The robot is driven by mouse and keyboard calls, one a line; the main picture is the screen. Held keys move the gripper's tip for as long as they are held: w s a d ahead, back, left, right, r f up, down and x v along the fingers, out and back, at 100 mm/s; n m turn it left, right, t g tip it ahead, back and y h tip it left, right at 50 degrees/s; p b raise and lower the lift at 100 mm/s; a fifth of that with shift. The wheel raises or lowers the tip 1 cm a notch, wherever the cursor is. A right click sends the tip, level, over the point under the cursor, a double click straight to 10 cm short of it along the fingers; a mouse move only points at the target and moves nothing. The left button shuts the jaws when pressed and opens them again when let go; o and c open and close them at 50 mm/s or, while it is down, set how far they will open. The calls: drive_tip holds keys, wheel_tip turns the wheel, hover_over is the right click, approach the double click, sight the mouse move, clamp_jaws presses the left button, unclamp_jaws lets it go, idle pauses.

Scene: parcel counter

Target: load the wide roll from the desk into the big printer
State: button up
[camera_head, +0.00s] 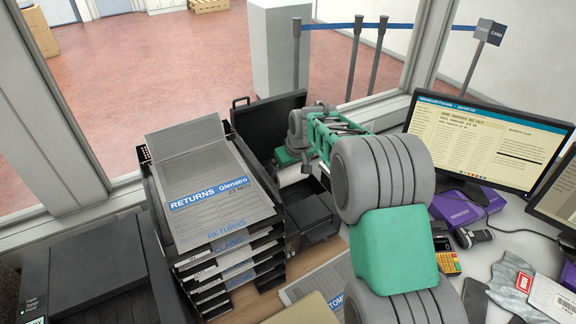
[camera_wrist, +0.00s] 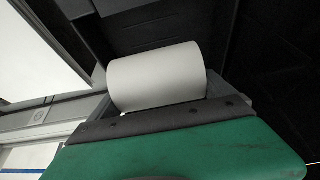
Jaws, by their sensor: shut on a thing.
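A white paper roll (camera_wrist: 157,78) shows in the wrist view, lying crosswise against the grey edge of my gripper (camera_wrist: 158,112). My gripper is shut on it; the fingertips are mostly hidden. In the head view my gripper (camera_head: 297,148) is at the open black printer, beside its raised lid (camera_head: 268,118) and above its body (camera_head: 312,215). The roll is hidden there by the arm and printer. Dark printer walls surround the roll in the wrist view; I cannot tell whether it touches them.
A tall stack of labelled trays (camera_head: 228,265) stands just left of the printer. A black machine (camera_head: 85,270) fills the lower left. Right of my arm are a monitor (camera_head: 484,145), a purple box (camera_head: 459,208) and a card terminal (camera_head: 446,256). Window glass lies behind.

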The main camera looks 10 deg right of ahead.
sight(295, 175)
wheel_tip(295, 175, down, 9)
drive_tip(key=b, duration=0.5)
drive_tip(key=o, duration=1.4)
drive_tip(key=b+v, duration=0.1)
drive_tip(key=v, duration=0.7)
drive_tip(key=shift+f, duration=0.1)
